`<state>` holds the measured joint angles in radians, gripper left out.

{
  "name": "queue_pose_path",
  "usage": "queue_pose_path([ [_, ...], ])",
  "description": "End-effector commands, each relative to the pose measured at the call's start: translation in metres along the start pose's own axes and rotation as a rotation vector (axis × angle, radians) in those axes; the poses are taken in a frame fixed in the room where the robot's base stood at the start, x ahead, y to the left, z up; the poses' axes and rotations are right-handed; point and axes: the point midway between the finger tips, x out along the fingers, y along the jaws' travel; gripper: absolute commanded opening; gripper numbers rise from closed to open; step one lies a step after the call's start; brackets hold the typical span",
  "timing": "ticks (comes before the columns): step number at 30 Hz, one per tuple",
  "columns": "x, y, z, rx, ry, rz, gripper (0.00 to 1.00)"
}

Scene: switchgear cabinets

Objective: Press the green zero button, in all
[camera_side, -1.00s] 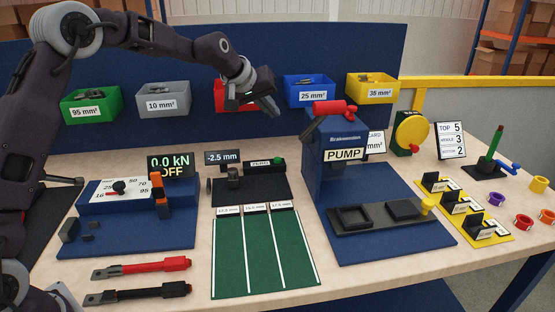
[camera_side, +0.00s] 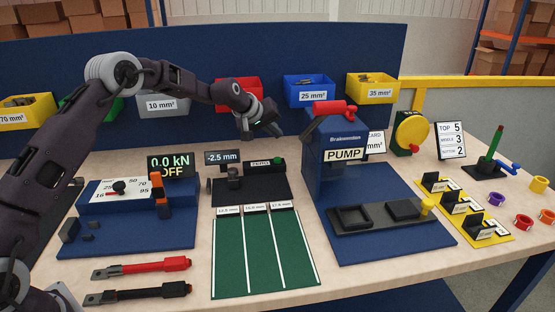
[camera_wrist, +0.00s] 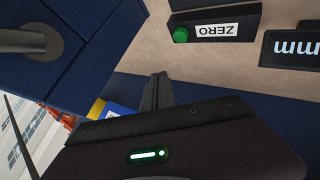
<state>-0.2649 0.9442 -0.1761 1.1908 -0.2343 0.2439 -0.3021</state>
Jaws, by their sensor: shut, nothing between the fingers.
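The green zero button (camera_side: 278,161) sits at the right end of a black block with a white ZERO label (camera_side: 262,163), at the back of the black gauge base (camera_side: 260,188). In the wrist view the green button (camera_wrist: 181,35) is beside the ZERO label (camera_wrist: 217,30). A small display (camera_side: 222,157) left of the block reads -2.5 mm. My gripper (camera_side: 277,132) is shut and empty. In the side view it hangs above the button, apart from it. In the wrist view its fingers (camera_wrist: 158,88) show below the button.
The blue PUMP unit (camera_side: 335,150) with a red handle (camera_side: 334,107) stands just right of the button. Coloured bins, including a red one (camera_side: 240,92), hang on the blue panel behind. The display reading 0.0 kN OFF (camera_side: 170,166) stands to the left.

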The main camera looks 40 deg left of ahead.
Motion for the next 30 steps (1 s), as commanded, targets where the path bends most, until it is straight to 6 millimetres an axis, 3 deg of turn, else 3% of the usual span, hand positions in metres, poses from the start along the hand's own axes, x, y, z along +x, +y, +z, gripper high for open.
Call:
queue_pose_path([
  [12,0.035,-0.026,0.026,0.000,0.000,0.000,0.00],
  [30,0.038,-0.028,0.028,0.000,0.000,0.001,0.00],
])
